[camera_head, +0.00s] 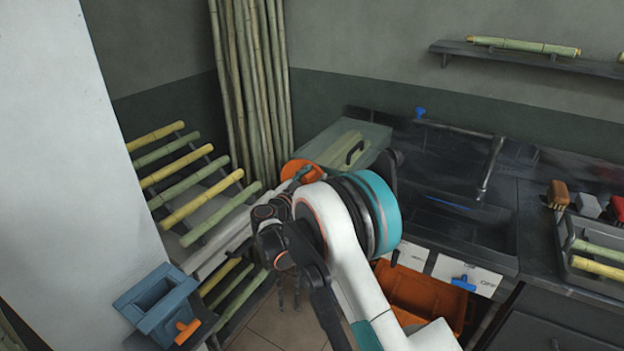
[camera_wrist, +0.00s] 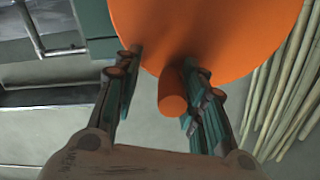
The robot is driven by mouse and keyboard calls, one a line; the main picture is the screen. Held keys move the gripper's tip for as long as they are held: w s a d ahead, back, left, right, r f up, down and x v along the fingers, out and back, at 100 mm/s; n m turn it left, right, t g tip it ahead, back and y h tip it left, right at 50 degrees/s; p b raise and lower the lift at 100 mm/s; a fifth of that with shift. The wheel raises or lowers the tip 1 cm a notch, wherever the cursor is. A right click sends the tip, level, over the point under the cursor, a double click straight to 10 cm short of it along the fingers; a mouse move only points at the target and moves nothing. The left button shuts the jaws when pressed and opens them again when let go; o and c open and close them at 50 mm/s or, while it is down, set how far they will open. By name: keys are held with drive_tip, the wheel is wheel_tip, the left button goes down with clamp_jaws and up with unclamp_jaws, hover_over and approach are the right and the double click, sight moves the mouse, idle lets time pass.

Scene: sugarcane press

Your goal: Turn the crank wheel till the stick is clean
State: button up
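The orange crank wheel (camera_head: 300,169) shows in the head view at the left end of a grey-green box with a black handle (camera_head: 352,150), partly behind my arm. In the wrist view the wheel (camera_wrist: 215,30) fills the upper middle, with its round orange peg handle (camera_wrist: 172,93) pointing toward the camera. My gripper (camera_wrist: 160,85) is open, its fingers on either side of the peg. The peg is nearer the right finger; I cannot tell whether they touch. Pale green lengths show in the box (camera_head: 345,135), but I cannot tell which is the stick or how clean it is.
A sloped rack of canes (camera_head: 185,185) and tall upright canes (camera_head: 252,90) stand left of the box. A sink (camera_head: 450,200) is to the right. A blue press-like device (camera_head: 160,305) is at lower left, and an orange crate (camera_head: 425,298) is below the counter.

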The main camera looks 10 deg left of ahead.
drive_tip(key=shift+a+f, duration=0.1)
drive_tip(key=shift+a, duration=0.05)
drive_tip(key=shift+s+a, duration=0.3)
drive_tip(key=shift+s, duration=0.1)
drive_tip(key=v, duration=1.1)
drive_tip(key=shift+d, duration=0.25)
